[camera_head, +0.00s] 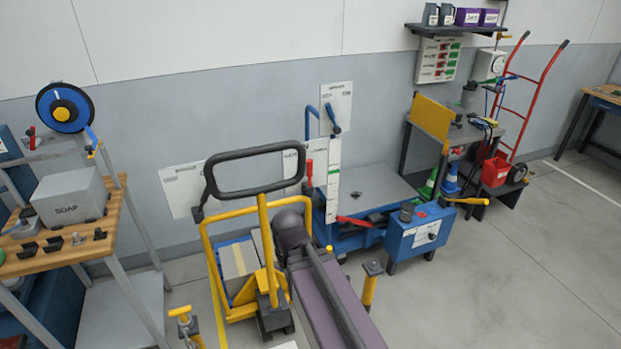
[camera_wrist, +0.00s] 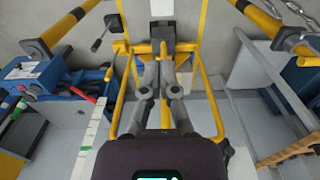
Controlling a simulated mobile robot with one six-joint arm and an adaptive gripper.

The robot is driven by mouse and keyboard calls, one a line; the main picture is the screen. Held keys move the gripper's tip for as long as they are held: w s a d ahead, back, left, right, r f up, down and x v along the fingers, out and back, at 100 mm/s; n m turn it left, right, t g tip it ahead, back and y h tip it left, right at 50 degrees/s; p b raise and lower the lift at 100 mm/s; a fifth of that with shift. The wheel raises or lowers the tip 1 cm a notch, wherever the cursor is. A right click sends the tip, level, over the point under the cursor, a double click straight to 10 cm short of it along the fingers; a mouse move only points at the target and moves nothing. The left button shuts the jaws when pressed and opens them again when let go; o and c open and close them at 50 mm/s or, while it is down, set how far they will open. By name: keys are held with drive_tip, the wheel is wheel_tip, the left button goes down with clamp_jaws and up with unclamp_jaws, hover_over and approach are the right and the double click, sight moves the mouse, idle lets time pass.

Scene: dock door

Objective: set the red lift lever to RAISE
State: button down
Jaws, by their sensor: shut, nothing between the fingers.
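A red lever (camera_head: 355,221) lies nearly flat along the front of the blue lift table (camera_head: 375,240), sloping slightly down to the right in the head view. Another, upright red handle (camera_head: 309,172) stands just left of the white scale post (camera_head: 333,180). Any RAISE marking is too small to read. My gripper (camera_wrist: 167,80) is shut and empty, over the yellow frame and apart from the lever. Its fingertips are not clearly visible in the head view.
A yellow hand truck with a black loop handle (camera_head: 255,170) stands left of the lift table, close to my arm. A blue control box (camera_head: 418,238) is at the table's right front. A wooden bench (camera_head: 75,250) is at the left.

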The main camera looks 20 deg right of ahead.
idle(0.4)
drive_tip(key=c, duration=0.7)
unclamp_jaws()
drive_tip(key=shift+w+f, duration=0.1)
drive_tip(key=shift+w, duration=0.1)
drive_tip(key=o, duration=0.3)
drive_tip(key=w+d+f+n+t+y+b, duration=0.1)
drive_tip(key=w+f+n+t+y+b, duration=0.1)
drive_tip(key=w, duration=0.8)
drive_tip(key=n+y+b, duration=0.1)
drive_tip(key=y+b, duration=0.1)
drive_tip(key=shift+w+d+f+y, duration=0.15)
drive_tip(key=shift+w+d+y, duration=0.15)
drive_tip(key=shift+d+y, duration=0.1)
drive_tip(key=n+t+y+b, duration=0.45)
drive_tip(key=t+b, duration=0.45)
drive_tip(key=t, duration=0.4)
approach(310, 165)
drive_tip(key=s+d, duration=0.1)
drive_tip(key=d+f, duration=0.1)
drive_tip(key=shift+s+d+m+y, duration=0.25)
drive_tip(key=shift+s+d+m, duration=0.1)
drive_tip(key=x, duration=1.3)
drive_tip(key=shift+w+a, duration=0.3)
